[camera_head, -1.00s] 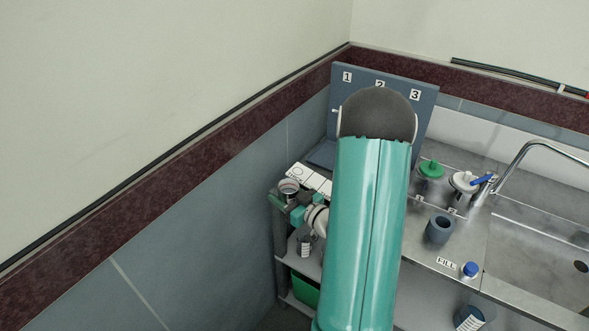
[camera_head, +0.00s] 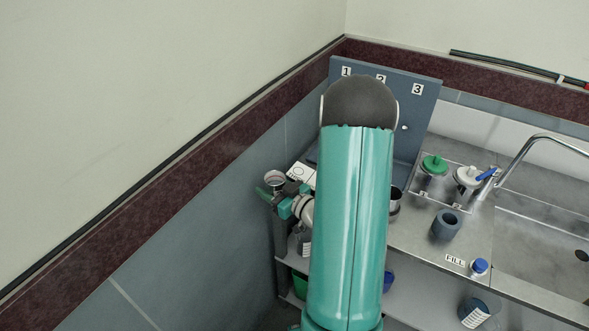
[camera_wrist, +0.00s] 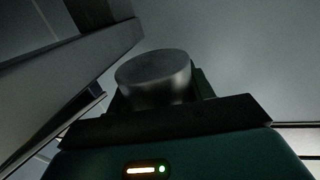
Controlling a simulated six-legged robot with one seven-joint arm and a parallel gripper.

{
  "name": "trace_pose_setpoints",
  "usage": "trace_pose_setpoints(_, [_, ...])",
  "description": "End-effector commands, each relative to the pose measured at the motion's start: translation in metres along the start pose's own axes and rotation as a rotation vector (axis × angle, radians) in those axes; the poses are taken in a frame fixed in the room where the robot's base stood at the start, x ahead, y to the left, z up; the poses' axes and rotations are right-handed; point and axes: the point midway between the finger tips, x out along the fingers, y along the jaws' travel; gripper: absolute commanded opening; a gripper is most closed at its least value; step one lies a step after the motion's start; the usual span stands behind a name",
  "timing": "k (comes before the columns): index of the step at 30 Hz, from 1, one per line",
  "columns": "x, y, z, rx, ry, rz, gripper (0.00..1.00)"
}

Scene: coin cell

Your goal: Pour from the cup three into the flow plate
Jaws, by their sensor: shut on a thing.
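My gripper (camera_head: 284,200) is at the left end of the bench, shut on a small metal cup (camera_head: 275,178). I take this as cup three, but no number on it can be read. In the wrist view the cup (camera_wrist: 155,75) is a grey cylinder between the dark jaws, with a smooth round end facing the camera. No liquid is seen leaving the cup.
A grey panel numbered 1, 2, 3 (camera_head: 425,105) stands behind my arm. Another metal cup (camera_head: 395,200) shows right of the arm. Green-lidded (camera_head: 433,166) and white-lidded (camera_head: 467,178) jars, a grey holder (camera_head: 446,225), a blue-capped bottle (camera_head: 479,267) and the sink (camera_head: 545,235) are further right.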

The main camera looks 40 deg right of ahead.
Motion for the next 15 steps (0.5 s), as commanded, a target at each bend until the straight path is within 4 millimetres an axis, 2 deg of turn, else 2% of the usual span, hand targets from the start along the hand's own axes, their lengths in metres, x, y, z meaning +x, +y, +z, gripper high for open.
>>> trace_pose_setpoints(15, [-0.0035,0.0011,-0.0035,0.013,0.002,0.044,0.16])
